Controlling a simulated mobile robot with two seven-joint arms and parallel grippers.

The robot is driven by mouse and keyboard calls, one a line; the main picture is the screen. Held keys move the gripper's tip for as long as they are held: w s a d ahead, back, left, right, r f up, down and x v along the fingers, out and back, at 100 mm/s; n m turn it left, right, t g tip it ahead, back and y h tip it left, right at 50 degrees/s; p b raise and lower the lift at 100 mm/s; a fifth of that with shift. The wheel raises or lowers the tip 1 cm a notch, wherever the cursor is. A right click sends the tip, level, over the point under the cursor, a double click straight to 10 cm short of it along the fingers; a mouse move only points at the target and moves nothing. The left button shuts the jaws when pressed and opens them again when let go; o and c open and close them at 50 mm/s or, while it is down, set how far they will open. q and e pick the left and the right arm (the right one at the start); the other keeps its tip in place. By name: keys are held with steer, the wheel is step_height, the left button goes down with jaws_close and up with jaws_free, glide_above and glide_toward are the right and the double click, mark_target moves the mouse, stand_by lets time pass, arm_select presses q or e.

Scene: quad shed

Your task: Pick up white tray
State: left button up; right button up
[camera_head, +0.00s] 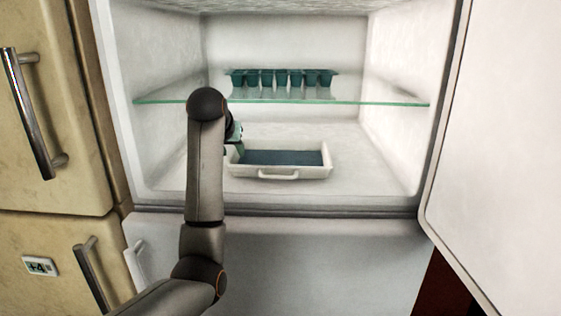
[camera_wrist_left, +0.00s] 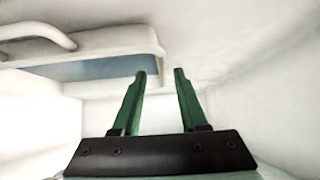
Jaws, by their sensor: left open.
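The white tray (camera_head: 310,173) sits on the floor of the open white compartment, below the glass shelf. It has a dark blue-grey inside and a handle on its front. In the left wrist view the tray (camera_wrist_left: 110,40) shows at the upper left, with its handle at the far left. My left gripper (camera_head: 237,138) is at the tray's left end, mostly hidden behind my arm. In the left wrist view its green fingers (camera_wrist_left: 160,73) are apart with nothing between them, close to the tray's end. I cannot tell whether they touch it. My right gripper is out of view.
A glass shelf (camera_head: 160,99) crosses the compartment above the tray and carries a dark teal row of small cups (camera_head: 281,78). The open white door (camera_head: 500,120) is on the right. A closed cream cabinet (camera_head: 60,110) with metal handles is on the left. The compartment floor right of the tray is clear.

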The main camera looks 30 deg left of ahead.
mark_target(234, 154)
arm_select(q)
steer(key=x, duration=0.4)
steer(key=shift+d, duration=0.1)
steer(key=shift+s, duration=0.1)
jaws_close()
stand_by(1.2)
